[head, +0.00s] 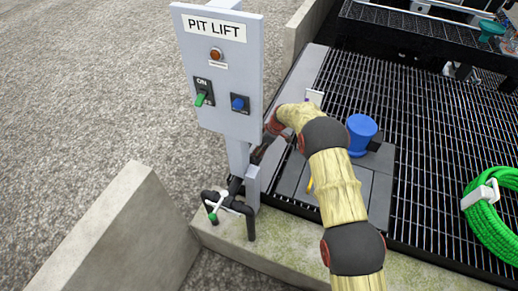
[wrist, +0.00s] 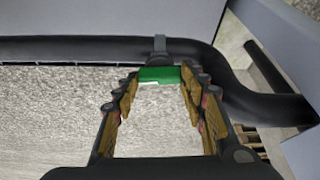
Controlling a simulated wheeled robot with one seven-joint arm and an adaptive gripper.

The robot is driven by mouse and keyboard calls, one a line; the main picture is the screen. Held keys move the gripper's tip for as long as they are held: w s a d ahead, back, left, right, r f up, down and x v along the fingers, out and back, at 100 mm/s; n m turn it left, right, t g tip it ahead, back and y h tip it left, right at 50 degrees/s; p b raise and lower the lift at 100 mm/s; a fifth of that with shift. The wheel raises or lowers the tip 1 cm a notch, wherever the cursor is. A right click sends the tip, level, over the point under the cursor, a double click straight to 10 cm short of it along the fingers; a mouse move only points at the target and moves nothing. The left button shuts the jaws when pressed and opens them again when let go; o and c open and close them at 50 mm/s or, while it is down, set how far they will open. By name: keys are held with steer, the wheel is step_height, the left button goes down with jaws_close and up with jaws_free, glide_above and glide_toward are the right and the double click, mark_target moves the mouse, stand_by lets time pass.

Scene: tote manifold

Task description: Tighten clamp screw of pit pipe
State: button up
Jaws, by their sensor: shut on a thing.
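In the wrist view, a black pipe (wrist: 80,50) runs across the picture and bends down at the right. A dark clamp band (wrist: 160,45) goes around it. Its green clamp screw head (wrist: 158,75) sits just below the pipe, between my fingertips. My gripper (wrist: 162,80) is shut on this green piece. In the head view, my gripper is mostly hidden behind the post of the lift panel. The black pipework (head: 236,190) shows low beside the post, with a green-tipped part (head: 212,217) on it. I cannot tell whether that tip is the gripped screw.
The grey PIT LIFT panel (head: 217,75), with a green switch, a blue button and an amber lamp, stands left of my arm. A concrete wall (head: 135,230) is at lower left. A blue cup-like part (head: 361,133) and a green hose coil (head: 490,220) lie over the grating.

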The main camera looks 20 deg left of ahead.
steer(key=m+t, duration=0.1)
steer(key=m, duration=0.1)
steer(key=m+t, duration=0.1)
steer(key=m, duration=0.2)
steer(key=shift+s, duration=0.15)
steer(key=m+h+p, duration=0.1)
steer(key=m+p, duration=0.1)
steer(key=m, duration=0.1)
steer(key=shift+r+t, duration=0.15)
steer(key=shift+t, duration=0.25)
steer(key=shift+m+t+h+p, duration=0.3)
steer(key=shift+m+p, duration=0.6)
steer(key=shift+p, duration=0.25)
steer(key=shift+f+m, duration=0.2)
steer(key=shift+m, duration=0.1)
steer(key=o, duration=0.9)
steer(key=shift+f+b, duration=0.15)
steer(key=shift+b, duration=0.15)
